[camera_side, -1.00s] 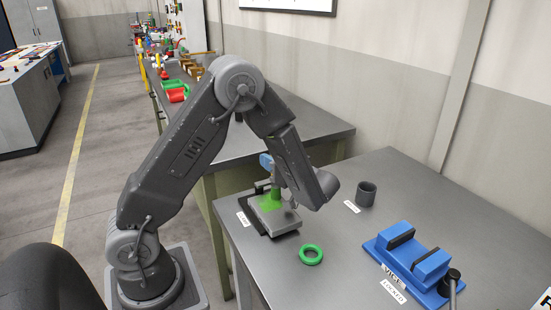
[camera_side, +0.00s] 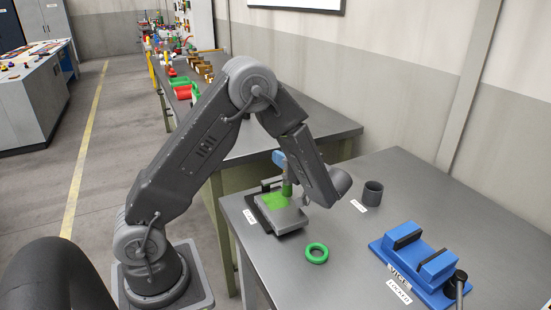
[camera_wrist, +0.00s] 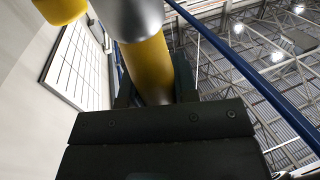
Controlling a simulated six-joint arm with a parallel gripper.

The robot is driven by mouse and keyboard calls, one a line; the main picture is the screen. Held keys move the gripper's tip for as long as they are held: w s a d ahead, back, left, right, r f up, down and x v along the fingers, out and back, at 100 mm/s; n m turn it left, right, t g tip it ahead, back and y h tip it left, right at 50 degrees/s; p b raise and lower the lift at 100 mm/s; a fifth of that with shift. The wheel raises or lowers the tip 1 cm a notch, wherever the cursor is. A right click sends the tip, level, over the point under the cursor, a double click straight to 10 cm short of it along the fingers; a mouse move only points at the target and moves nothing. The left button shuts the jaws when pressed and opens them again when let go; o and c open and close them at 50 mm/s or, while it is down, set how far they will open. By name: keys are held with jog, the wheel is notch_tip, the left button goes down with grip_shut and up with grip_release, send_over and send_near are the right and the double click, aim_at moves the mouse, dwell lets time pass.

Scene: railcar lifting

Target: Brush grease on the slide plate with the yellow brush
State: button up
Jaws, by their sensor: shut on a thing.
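My gripper (camera_wrist: 155,98) is shut on the yellow brush (camera_wrist: 150,62). In the wrist view its yellow shaft stands between the dark jaws, with a silver band beside it. In the side view my gripper is over the slide plate (camera_side: 291,219), largely hidden by my arm. A green upright piece (camera_side: 287,189), apparently the brush's greased end, is at the plate's far right part; contact cannot be told for sure. Green grease (camera_side: 275,201) covers much of the plate's top. The plate lies on a dark base near the bench's left edge.
A green ring (camera_side: 317,253) lies in front of the plate. A grey cup (camera_side: 373,193) stands to the right at the back. A blue vice (camera_side: 423,262) sits at the front right. Bare bench lies between them. Another bench (camera_side: 315,125) stands behind, holding several parts.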

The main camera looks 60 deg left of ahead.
notch_tip(320, 180, up, 8)
jog(key=shift+w, duration=0.35)
dwell(0.4)
dwell(0.6)
